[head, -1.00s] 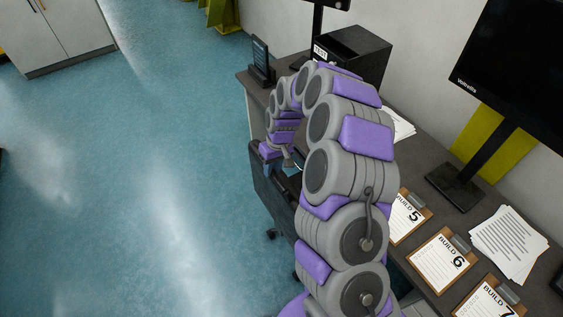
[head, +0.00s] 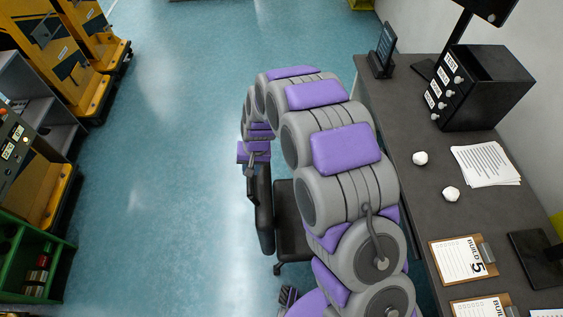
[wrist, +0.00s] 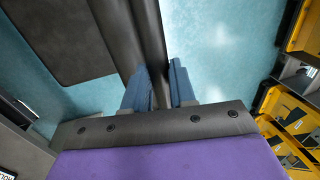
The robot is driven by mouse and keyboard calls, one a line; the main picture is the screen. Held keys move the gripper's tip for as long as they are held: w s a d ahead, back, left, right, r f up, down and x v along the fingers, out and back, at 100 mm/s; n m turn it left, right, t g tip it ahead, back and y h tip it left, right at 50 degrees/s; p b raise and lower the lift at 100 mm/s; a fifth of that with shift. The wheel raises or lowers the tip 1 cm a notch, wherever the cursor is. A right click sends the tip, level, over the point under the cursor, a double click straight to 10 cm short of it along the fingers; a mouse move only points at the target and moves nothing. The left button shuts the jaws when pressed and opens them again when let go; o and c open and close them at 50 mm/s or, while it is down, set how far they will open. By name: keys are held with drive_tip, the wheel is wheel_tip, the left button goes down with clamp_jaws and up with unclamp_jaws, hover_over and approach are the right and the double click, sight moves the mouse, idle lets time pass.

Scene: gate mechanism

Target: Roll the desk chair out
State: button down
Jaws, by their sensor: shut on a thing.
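The black desk chair stands on the blue floor left of the desk, partly hidden by my arm. Its upright backrest (head: 265,208) is on the left side and its seat (head: 290,218) is to the right of that. In the wrist view the backrest's edge (wrist: 149,35) runs down between my gripper's blue fingers (wrist: 160,90). My gripper (head: 252,178) is shut on the top of the backrest. The fingertips are small in the head view.
The grey desk (head: 405,190) runs along the right, with a black drawer box (head: 480,90), papers (head: 486,165) and a clipboard (head: 460,260). Yellow-orange machines (head: 70,60) and a green shelf (head: 30,255) stand at the left. Open blue floor (head: 165,190) lies between.

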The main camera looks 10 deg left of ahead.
drive_tip(key=s+a, duration=0.2)
drive_tip(key=a, duration=0.6)
drive_tip(key=shift+s+p, duration=0.35)
drive_tip(key=shift+a+r, duration=0.1)
drive_tip(key=shift+a, duration=0.05)
drive_tip(key=c, duration=1.2)
unclamp_jaws()
drive_tip(key=shift+c, duration=0.2)
drive_tip(key=o, duration=0.3)
drive_tip(key=shift+a, duration=0.35)
drive_tip(key=shift+d, duration=0.15)
drive_tip(key=v, duration=1.7)
drive_tip(key=shift+p, duration=0.3)
